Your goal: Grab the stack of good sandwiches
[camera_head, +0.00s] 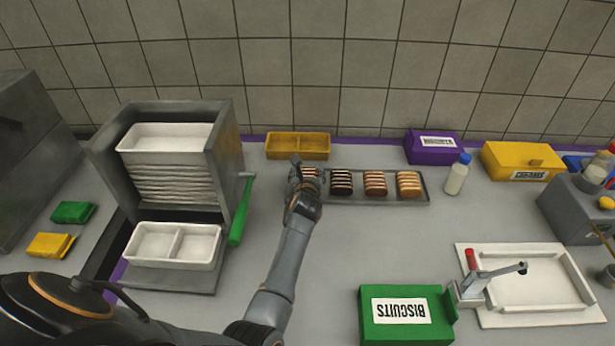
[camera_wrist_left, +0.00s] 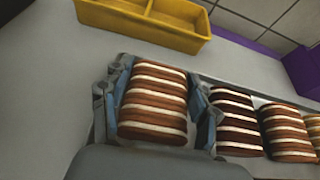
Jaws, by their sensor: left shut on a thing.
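A grey metal tray (camera_head: 387,199) on the counter holds several stacks of cream sandwiches in a row. My left gripper (camera_head: 306,180) is at the left end of the tray. In the left wrist view, my left gripper (camera_wrist_left: 160,108) is shut on the leftmost stack, a reddish-brown one with white cream layers (camera_wrist_left: 153,103), one finger on each side. Beside it stand a dark brown stack (camera_head: 341,183), an orange-brown stack (camera_head: 375,183) and a pale golden stack (camera_head: 408,184). In the head view, the gripper hides much of the held stack. My right gripper is not in view.
A yellow two-part tray (camera_head: 297,146) lies behind the gripper. A blue-capped bottle (camera_head: 457,177) is right of the tray. A green biscuits box (camera_head: 403,339) is in front; the counter between is clear.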

